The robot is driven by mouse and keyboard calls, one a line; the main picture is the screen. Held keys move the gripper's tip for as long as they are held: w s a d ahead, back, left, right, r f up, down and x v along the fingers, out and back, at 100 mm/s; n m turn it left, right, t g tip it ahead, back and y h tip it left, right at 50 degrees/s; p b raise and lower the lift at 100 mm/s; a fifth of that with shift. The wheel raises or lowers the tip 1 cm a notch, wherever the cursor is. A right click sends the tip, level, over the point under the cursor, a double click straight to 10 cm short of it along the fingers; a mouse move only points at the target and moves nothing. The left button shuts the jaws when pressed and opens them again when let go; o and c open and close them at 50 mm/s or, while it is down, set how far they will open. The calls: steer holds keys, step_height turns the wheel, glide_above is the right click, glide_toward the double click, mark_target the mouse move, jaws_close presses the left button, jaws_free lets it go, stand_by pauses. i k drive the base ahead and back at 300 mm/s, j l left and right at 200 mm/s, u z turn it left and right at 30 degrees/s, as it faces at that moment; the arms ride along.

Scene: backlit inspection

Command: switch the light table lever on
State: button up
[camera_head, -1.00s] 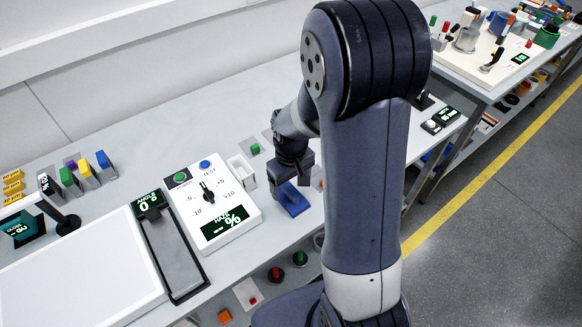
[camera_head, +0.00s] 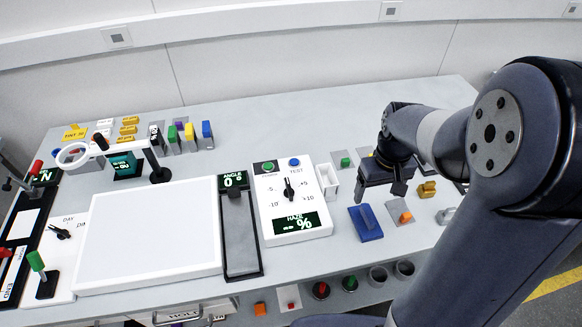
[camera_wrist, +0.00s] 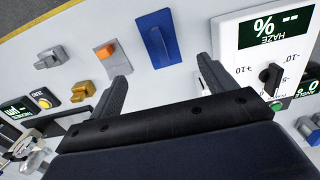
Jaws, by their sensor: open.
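The light table (camera_head: 150,240) is a wide white panel at the left middle of the bench in the head view. A lever with a green handle (camera_head: 37,261) stands tilted on a dark base at its left front corner. A lever with a red handle (camera_head: 35,168) is farther back at the far left. Neither label shows clearly which lever is the light table's. My gripper (camera_head: 380,187) is open and empty above the right part of the bench, far from both levers. In the wrist view my gripper (camera_wrist: 163,72) has bare bench between its fingers.
A haze meter (camera_head: 290,205) with a dial stands right of a dark angle slide (camera_head: 240,235). A blue block (camera_head: 365,223) lies below my gripper. A ring magnifier (camera_head: 72,155) on a post (camera_head: 158,173) rises behind the light table. The panel's top is clear.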

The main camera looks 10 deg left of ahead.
mark_target(34, 258)
steer(key=u, duration=2.35)
steer(key=i+j+u, duration=0.45)
steer(key=u, duration=0.3)
steer(key=i+u, duration=0.35)
steer(key=i+j, duration=0.05)
steer(key=i, duration=0.05)
